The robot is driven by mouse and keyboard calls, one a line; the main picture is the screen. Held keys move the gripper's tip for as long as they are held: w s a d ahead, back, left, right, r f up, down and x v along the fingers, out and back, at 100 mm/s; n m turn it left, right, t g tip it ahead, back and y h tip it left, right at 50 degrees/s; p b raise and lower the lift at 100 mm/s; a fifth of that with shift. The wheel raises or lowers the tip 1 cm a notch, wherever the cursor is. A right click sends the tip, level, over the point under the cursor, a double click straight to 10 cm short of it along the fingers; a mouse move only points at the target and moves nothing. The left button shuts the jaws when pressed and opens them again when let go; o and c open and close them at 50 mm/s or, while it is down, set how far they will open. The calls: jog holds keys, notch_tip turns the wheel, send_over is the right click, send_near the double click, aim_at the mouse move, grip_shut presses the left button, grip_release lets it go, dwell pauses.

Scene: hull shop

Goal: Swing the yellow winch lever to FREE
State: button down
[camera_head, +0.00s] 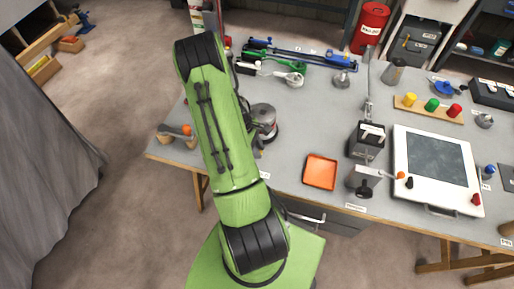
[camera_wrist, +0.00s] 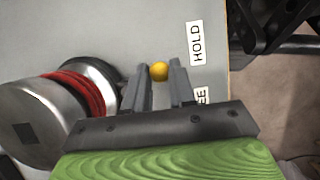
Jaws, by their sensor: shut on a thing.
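The yellow knob (camera_wrist: 160,71) of the winch lever sits between the two fingertips of my gripper (camera_wrist: 159,69), which is shut on it. Its shaft is not clearly visible. In the wrist view the knob lies level with the gap between the HOLD label (camera_wrist: 196,42) and a label showing only "EE" (camera_wrist: 202,96), partly hidden by my gripper. The winch drum (camera_wrist: 30,120), grey metal with red line (camera_wrist: 80,92), stands left of my fingers. In the camera_head view, my arm partly covers the winch (camera_head: 263,121) and hides my gripper and the lever.
The grey bench (camera_head: 290,130) holds an orange tray (camera_head: 321,172), a black box (camera_head: 367,141) and a white framed panel (camera_head: 402,150) to the right. Green and blue clamps (camera_head: 300,57) lie behind the winch. The bench's left edge is close to my arm.

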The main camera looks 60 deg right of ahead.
jog(key=shift+w+m, duration=0.1)
jog(key=shift+m, duration=0.2)
jog(key=w+m+y+b, duration=0.1)
jog(key=m, duration=0.1)
jog(key=w+m, duration=0.1)
jog(key=m, duration=0.1)
jog(key=shift+a+y+b, duration=0.2)
jog(key=shift+y+b, duration=0.2)
jog(key=shift+w+d+m+t+y+b, duration=0.1)
jog(key=shift+w+m+t+y+b, duration=0.3)
jog(key=shift+m, duration=0.95)
jog(key=shift+w+d+m+t+y+b, duration=0.1)
jog(key=shift+w+m+y+b, duration=0.35)
jog(key=shift+w+m, duration=0.65)
jog(key=shift+s+m, duration=0.25)
jog(key=shift+m, duration=0.1)
jog(key=c, duration=0.9)
grip_release()
jog(key=shift+c, duration=0.2)
